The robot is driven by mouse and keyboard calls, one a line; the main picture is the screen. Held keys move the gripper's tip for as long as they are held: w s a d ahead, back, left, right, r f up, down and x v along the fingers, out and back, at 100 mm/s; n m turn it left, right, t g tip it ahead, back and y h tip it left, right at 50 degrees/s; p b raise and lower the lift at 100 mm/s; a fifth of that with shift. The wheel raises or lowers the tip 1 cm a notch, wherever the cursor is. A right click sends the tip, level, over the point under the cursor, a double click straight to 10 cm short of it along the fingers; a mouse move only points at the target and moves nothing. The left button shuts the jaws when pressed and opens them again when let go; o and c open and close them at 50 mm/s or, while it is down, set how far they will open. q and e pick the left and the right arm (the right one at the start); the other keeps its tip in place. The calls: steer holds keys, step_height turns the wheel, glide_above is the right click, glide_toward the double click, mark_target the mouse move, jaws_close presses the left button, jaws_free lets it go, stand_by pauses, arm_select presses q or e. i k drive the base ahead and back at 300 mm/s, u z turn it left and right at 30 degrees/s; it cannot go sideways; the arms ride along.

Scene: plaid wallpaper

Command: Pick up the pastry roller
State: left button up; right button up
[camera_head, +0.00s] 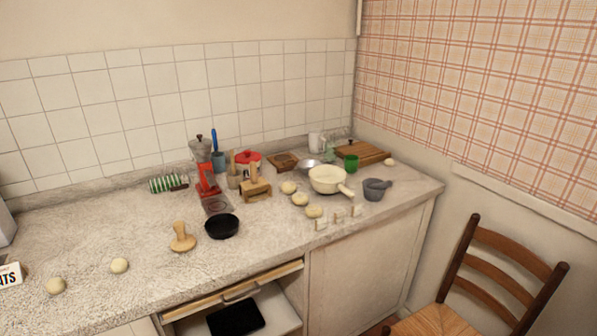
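A light wooden tool (182,238) with a knobbed upright handle and a wider foot stands near the front of the counter, left of a black pan. A second wooden tool (255,190), with an upright handle over a wide block-like piece, stands farther back near the middle. Either could be the pastry roller; both are too small to tell for sure. Neither of my grippers shows in the head view, and nothing touches either tool.
The stone counter (95,240) holds the black pan (222,226), a red grinder (205,170), a cream saucepan (327,179), a grey mortar (375,190) and several dough balls. An open drawer (235,290) juts out below. A wooden chair (510,260) stands at the right.

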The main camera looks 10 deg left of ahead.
mark_target(255, 182)
steer(key=u, duration=0.1)
steer(key=i, duration=0.9)
steer(key=u, duration=0.45)
